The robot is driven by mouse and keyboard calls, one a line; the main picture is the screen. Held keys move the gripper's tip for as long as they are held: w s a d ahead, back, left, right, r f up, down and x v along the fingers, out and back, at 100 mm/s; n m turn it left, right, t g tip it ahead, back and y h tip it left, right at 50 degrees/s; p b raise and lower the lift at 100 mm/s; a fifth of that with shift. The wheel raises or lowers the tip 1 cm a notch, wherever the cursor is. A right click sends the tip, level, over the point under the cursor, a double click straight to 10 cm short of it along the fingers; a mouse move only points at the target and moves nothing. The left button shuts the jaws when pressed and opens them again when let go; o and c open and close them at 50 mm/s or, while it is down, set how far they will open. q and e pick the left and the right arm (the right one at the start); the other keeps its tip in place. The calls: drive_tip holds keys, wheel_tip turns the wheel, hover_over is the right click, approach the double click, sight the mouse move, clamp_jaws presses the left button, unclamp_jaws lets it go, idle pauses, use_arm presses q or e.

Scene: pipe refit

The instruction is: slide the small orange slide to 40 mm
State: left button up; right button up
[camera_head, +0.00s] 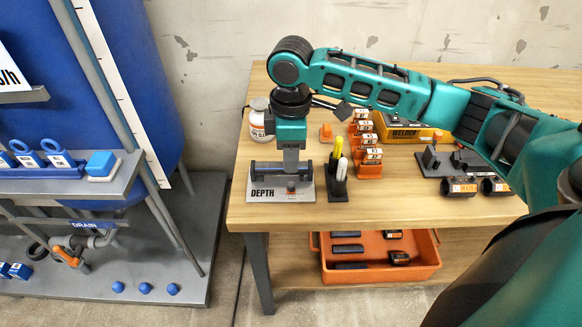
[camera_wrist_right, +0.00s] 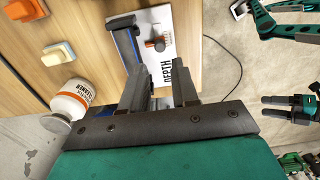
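A white plate marked DEPTH (camera_head: 265,193) lies on the wooden table and carries a dark blue rail (camera_head: 262,168). My right gripper (camera_head: 291,168) points down over the plate. In the right wrist view, the right gripper (camera_wrist_right: 160,75) has its fingers apart with nothing visible between them. The scale reading is too small to tell. Teal and dark parts, perhaps my left gripper (camera_wrist_right: 270,107), show at the right wrist view's edge.
A black holder with pens (camera_head: 338,180) stands close right of the plate. Orange blocks with labels (camera_head: 368,168) stand beyond it. A white bottle (camera_head: 257,122) stands behind left. An orange crate (camera_head: 410,275) sits on the lower shelf. Bare tabletop lies front right.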

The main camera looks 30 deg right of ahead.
wheel_tip(320, 180, up, 5)
drive_tip(key=shift+r+p, duration=0.15)
drive_tip(key=shift+p, duration=0.2)
idle(0.3)
drive_tip(key=s+a+f+m+t+y, duration=0.2)
drive_tip(key=s+a+f+y, duration=0.1)
drive_tip(key=s+a+f, duration=0.65)
drive_tip(key=s+d+f+m+t+h, duration=0.1)
drive_tip(key=s+d+f+m, duration=0.1)
drive_tip(key=s+d+m, duration=0.3)
drive_tip(key=s+f+m+t+h, duration=0.1)
drive_tip(key=s+f+m+h, duration=0.15)
drive_tip(key=s, duration=0.35)
drive_tip(key=w+a+f+t+y, duration=0.2)
drive_tip(key=w+a+f+t, duration=0.1)
drive_tip(key=w+f+t, duration=0.3)
drive_tip(key=shift+w+f+t, duration=0.4)
drive_tip(key=shift+w+f, duration=0.45)
drive_tip(key=shift+f, duration=0.35)
drive_tip(key=shift+y, duration=0.25)
